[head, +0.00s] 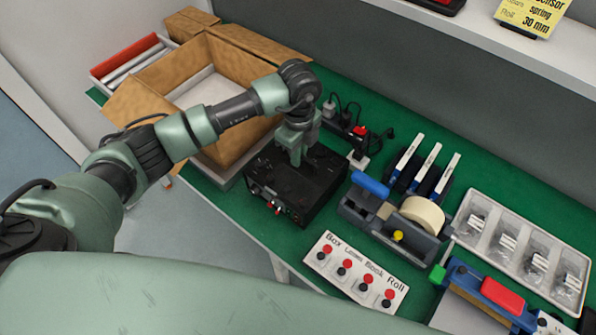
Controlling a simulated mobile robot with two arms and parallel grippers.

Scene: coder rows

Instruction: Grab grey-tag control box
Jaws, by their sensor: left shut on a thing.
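A black control box (312,195) sits on the green table mat, with small red and dark connectors on its front face. I cannot make out a grey tag on it. My left gripper (296,158) reaches down onto the top of this box from the left and is shut on it. The gripper hides part of the box top, so the exact hold is not clear. The box looks to be at mat level; I cannot tell any gap under it. My right gripper is not in view.
An open cardboard box (150,98) stands left of the control box. A power strip (345,122) lies behind it. A tape dispenser (420,215) and blue-black devices (425,168) stand to the right. A labelled button panel (355,272) is in front, a compartment tray (520,243) far right.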

